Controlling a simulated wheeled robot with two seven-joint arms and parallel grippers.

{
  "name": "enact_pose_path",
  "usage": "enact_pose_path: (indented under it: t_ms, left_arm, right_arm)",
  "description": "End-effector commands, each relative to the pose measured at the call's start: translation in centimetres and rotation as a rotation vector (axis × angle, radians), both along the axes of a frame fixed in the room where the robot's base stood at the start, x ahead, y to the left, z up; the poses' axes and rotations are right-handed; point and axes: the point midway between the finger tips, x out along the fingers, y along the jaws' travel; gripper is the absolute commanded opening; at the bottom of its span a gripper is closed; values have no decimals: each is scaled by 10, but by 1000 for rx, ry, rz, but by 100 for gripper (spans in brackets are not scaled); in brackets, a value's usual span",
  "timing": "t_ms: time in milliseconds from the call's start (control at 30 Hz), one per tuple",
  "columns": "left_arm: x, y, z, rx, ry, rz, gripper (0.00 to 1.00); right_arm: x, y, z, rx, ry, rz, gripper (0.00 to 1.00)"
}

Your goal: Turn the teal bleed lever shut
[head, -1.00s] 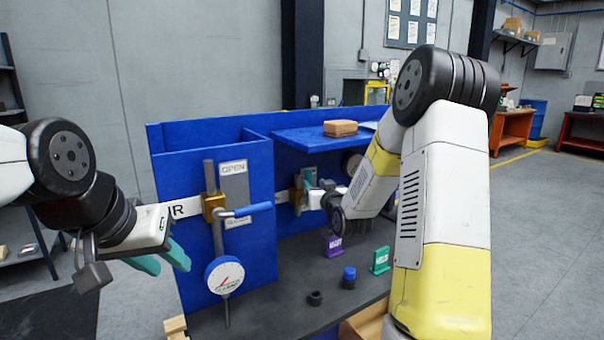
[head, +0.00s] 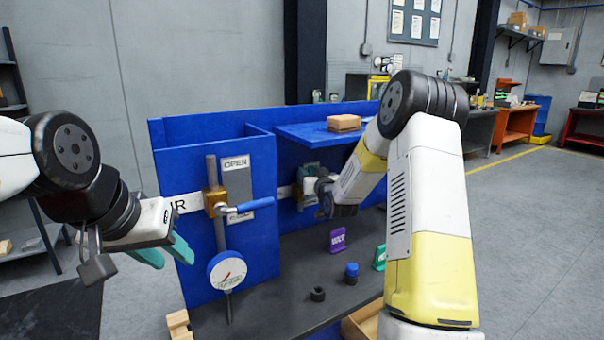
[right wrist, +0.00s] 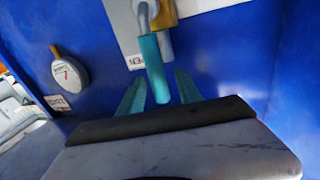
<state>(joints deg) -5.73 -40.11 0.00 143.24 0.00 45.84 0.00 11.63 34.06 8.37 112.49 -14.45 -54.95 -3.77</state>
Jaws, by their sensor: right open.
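The teal lever (right wrist: 153,68) shows in the right wrist view, hanging down from a yellow-brown fitting (right wrist: 163,14) on the blue panel. My right gripper (right wrist: 160,84) is open, with one teal finger on each side of the lever's lower end. I cannot tell whether either finger touches it. In the head view my right gripper (head: 310,182) is inside the blue bay below the shelf, and my wrist largely hides the lever there. My left gripper (head: 172,255) is open and empty, left of the blue panel.
A blue-handled valve (head: 250,206) with a round gauge (head: 227,271) is on the near blue panel. A brown block (head: 343,123) lies on the blue shelf (head: 300,134). A purple tag (head: 338,240), a blue-capped part (head: 351,273) and a black ring (head: 318,294) stand on the dark bench top.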

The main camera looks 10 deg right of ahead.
Motion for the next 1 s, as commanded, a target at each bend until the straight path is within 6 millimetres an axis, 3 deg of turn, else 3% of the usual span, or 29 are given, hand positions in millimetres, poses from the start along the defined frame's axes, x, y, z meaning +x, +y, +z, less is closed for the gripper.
enact_pose_path:
  t_ms: [33,233,1000]
  left_arm:
    - [0,0,0,0,0,0,36]
    - [0,0,0,0,0,0,36]
    - [0,0,0,0,0,0,36]
  right_arm:
    - [0,0,0,0,0,0,39]
    - [0,0,0,0,0,0,0]
    - [0,0,0,0,0,-1,0]
